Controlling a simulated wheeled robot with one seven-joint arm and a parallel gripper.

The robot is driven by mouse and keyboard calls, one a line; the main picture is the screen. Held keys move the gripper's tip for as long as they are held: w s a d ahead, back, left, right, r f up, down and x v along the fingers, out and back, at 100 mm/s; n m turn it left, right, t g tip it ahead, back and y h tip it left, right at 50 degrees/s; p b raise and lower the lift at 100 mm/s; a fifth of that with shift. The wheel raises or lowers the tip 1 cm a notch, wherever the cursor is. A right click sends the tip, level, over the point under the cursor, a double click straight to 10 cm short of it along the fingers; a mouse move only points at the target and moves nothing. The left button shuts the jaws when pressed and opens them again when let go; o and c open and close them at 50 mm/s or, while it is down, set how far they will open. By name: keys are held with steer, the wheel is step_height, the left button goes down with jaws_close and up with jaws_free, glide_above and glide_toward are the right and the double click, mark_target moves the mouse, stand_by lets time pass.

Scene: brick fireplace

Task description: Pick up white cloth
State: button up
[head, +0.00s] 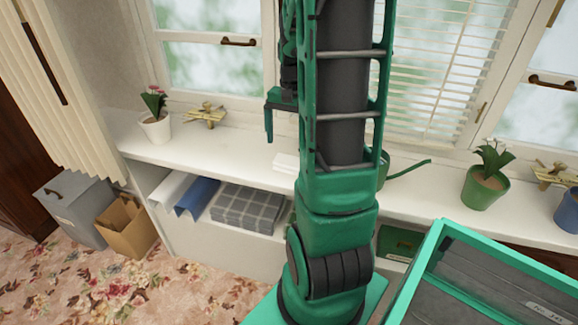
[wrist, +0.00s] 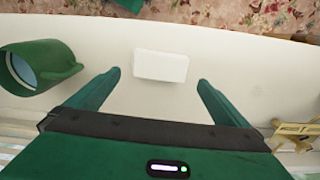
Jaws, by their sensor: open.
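The white cloth is a small, flat, folded block (head: 285,162) on the white windowsill, partly hidden behind my arm in the head view. In the wrist view the white cloth (wrist: 161,66) lies in plain sight, ahead of and between the two fingertips. My gripper (wrist: 159,78) is open and empty, with one green finger to each side of the cloth and a gap on both sides. In the head view my gripper (head: 268,138) hangs above the sill, close to the window; only one finger shows clearly. The exact height above the cloth is hard to tell.
A green watering can (wrist: 40,64) stands left of the cloth in the wrist view. A wooden ornament (wrist: 297,132) is at lower right. Along the sill stand a white flowerpot (head: 156,129) and a green flowerpot (head: 484,187). Folded fabrics (head: 245,208) lie on the shelf below.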

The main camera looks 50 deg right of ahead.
mark_target(291, 161)
steer(key=shift+f, duration=3.4)
steer(key=c, duration=0.9)
steer(key=shift+r, duration=0.1)
steer(key=shift+r, duration=0.55)
step_height(291, 161, up, 3)
steer(key=a+r, duration=0.2)
steer(key=a, duration=0.2)
steer(key=a+r, duration=0.2)
steer(key=a, duration=0.2)
steer(key=a+r, duration=0.2)
steer(key=a, duration=0.2)
steer(key=shift+r, duration=0.35)
